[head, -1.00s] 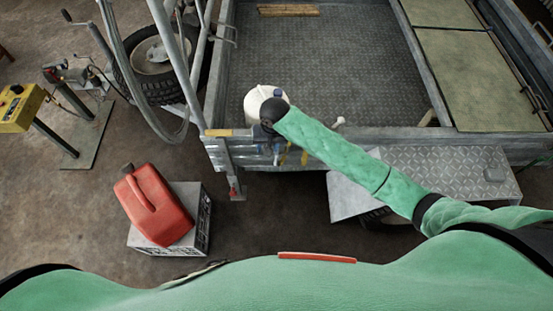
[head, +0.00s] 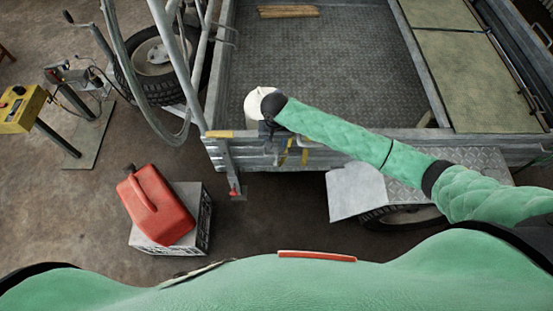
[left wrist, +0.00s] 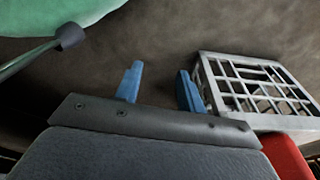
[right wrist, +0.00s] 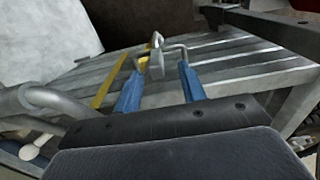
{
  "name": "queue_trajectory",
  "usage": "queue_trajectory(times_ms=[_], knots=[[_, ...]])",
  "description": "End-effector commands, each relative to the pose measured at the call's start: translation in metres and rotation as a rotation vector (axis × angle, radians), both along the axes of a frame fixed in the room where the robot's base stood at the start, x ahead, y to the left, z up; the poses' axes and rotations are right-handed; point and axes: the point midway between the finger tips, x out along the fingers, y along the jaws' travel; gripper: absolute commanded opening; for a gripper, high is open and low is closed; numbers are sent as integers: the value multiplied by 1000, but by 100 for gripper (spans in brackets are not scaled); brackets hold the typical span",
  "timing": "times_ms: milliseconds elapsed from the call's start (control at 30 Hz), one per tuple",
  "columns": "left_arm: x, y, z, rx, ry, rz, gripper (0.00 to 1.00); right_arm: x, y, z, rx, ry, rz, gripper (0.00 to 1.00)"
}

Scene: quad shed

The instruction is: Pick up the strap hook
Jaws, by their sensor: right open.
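The strap hook (right wrist: 156,62) is a grey bent-wire metal hook at the trailer's slatted metal side, with a yellow strap (right wrist: 112,78) beside it. In the right wrist view it shows just ahead of and between the blue fingertips of my right gripper (right wrist: 156,82), which is open and empty. I cannot tell whether a finger touches the hook. In the head view, my right forearm and wrist mostly cover this gripper, and yellow strap pieces (head: 304,156) show beside it. My left gripper (left wrist: 157,82) is open and empty above the floor, seen only in the left wrist view.
A red jerry can (head: 157,205) sits on a grey crate (head: 190,235) at left. Bent metal tubes (right wrist: 50,100) are close to my right gripper. Floor between crate and trailer is clear.

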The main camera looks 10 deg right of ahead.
Motion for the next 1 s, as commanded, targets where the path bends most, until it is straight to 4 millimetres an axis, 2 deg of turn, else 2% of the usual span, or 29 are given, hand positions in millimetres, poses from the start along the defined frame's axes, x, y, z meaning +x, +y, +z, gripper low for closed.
queue_trajectory(times_ms=[300,433,633,667,867,1000], knots=[[-36,11,-15,7,14,-3,39,0,-5,-32,-2,0,-1,41],[-41,12,-18,7,17,-3,39,0,-5,-40,-1,-1,0,41],[-42,12,-19,6,17,-2,39,0,-5,-41,-1,-1,0,41],[-42,12,-19,6,17,-2,39,0,-5,-41,-1,-1,0,39],[-41,12,-18,7,17,-2,39,0,-5,-41,0,-1,0,0],[-41,12,-18,7,16,-2,39,0,-5,-40,0,-1,0,0]])
